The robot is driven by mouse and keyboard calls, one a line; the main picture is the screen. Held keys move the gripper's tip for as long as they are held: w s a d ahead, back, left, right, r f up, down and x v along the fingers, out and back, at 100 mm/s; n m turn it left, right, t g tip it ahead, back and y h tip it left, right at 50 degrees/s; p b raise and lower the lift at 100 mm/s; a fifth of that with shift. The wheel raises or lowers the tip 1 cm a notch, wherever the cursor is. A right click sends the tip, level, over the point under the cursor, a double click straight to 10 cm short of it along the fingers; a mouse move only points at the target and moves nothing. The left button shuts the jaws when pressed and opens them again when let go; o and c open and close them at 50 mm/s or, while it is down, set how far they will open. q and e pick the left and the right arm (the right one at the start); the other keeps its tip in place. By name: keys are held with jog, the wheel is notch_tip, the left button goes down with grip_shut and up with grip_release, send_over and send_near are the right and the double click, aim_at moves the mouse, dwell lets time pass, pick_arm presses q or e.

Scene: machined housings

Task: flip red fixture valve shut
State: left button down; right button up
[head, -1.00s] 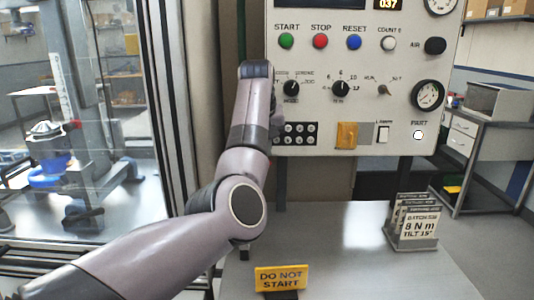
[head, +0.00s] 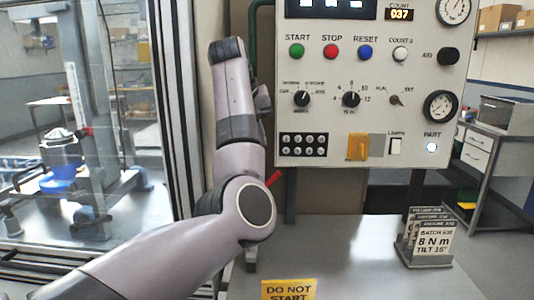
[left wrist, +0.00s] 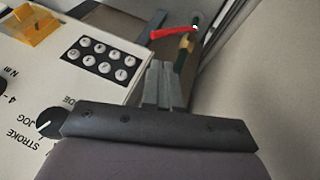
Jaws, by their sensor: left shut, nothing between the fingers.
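The red valve handle (left wrist: 172,32) shows at the top of the left wrist view. It sticks out to the left from a brass-coloured fitting (left wrist: 186,45) on a thin green pipe. In the head view a short red piece of the handle (head: 273,178) shows just right of my left arm, below the control panel; the fitting is hidden there. My left gripper (left wrist: 161,70) is shut and empty. Its fingers point towards the fitting, with the handle beyond their tips and apart from them. In the head view my own arm hides the fingers. My right gripper is in neither view.
The control panel (head: 375,115) with buttons and knobs is close beside my left arm. A glass-fronted machine (head: 70,120) stands at the left. On the bench (head: 340,245) are a yellow DO NOT START sign (head: 289,289) and a card holder (head: 428,240). The bench between them is clear.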

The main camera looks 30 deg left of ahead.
aim_at(274, 176)
pick_arm(q)
jog(key=p+x, duration=0.1)
jog(key=x, duration=0.8)
jog(key=shift+f, duration=0.25)
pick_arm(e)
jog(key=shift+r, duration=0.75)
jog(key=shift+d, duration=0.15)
pick_arm(q)
jog(key=shift+w+d+f, duration=0.1)
jog(key=shift+w+d, duration=0.05)
jog(key=shift+d, duration=0.2)
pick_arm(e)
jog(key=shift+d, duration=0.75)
